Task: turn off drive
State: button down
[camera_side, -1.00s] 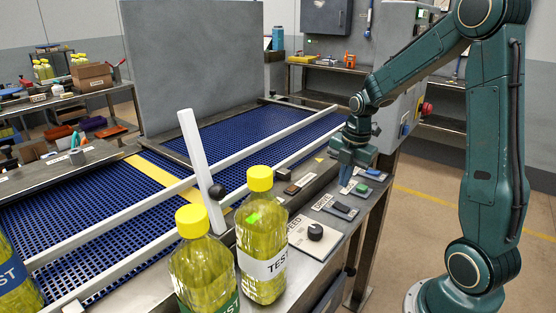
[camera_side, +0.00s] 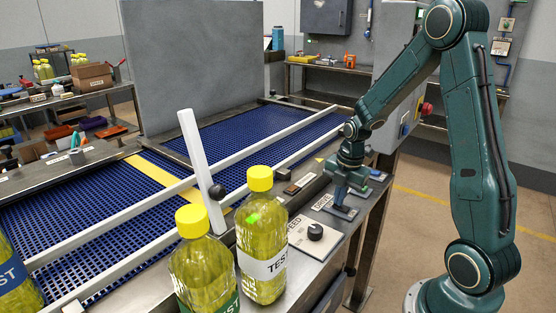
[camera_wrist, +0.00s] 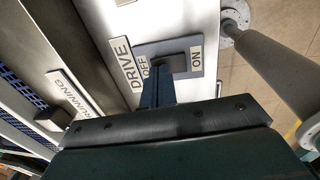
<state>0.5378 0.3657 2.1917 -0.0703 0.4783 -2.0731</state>
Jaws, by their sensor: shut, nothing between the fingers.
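The drive switch (camera_side: 347,213) is a grey-blue plate with a dark handle on the side panel, beside a white DRIVE label (camera_side: 322,202). In the wrist view the switch plate (camera_wrist: 205,47) carries OFF on the left and ON on the right, with the dark handle (camera_wrist: 178,62) between them. My gripper (camera_side: 340,204) is shut and empty, pointing down at the switch. In the wrist view its fingertips (camera_wrist: 157,75) are at the OFF side, close to the handle. They partly hide the OFF label, and I cannot tell whether they touch the handle.
A FEED plate with a black knob (camera_side: 315,232) lies nearer the camera. Two yellow-capped bottles (camera_side: 262,240) (camera_side: 203,270) stand in front. A RUNNING label (camera_wrist: 75,93) is left of the switch. The blue conveyor (camera_side: 230,140) with white rails lies behind.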

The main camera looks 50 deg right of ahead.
jog(key=shift+f, duration=0.2)
jog(key=shift+s, duration=0.2)
jog(key=shift+s+r, duration=0.15)
jog(key=shift+s, duration=0.35)
jog(key=shift+r, duration=0.1)
dwell(0.4)
notch_tip(320, 180, up, 14)
jog(key=s, duration=0.1)
jog(key=shift+s, duration=0.4)
dwell(0.3)
